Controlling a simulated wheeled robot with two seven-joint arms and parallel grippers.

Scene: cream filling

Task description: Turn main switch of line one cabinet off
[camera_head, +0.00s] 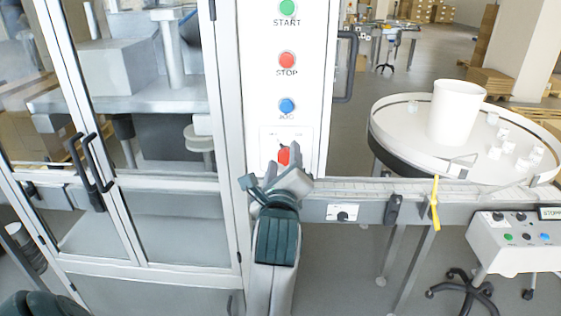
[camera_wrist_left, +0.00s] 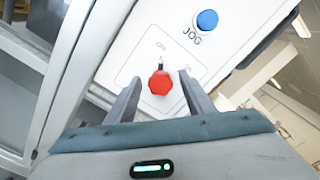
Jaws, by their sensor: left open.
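The main switch is a red knob (camera_head: 283,156) low on the white cabinet panel (camera_head: 307,143), below the blue JOG button (camera_head: 287,106). It also shows in the left wrist view as a red knob (camera_wrist_left: 160,83), with a small mark reading ON above it. My left gripper (camera_head: 281,165) is in front of the knob and partly hides it in the head view. In the left wrist view the left gripper (camera_wrist_left: 159,95) is open, with one finger on each side of the knob. Gaps show between both fingers and the knob. My right gripper is not in view.
The red STOP button (camera_head: 287,60) and green START button (camera_head: 287,8) are higher on the panel. Glass cabinet doors with black handles (camera_head: 83,162) stand at left. A conveyor (camera_head: 400,190), a round table (camera_head: 400,132) and a control box (camera_head: 515,240) are at right.

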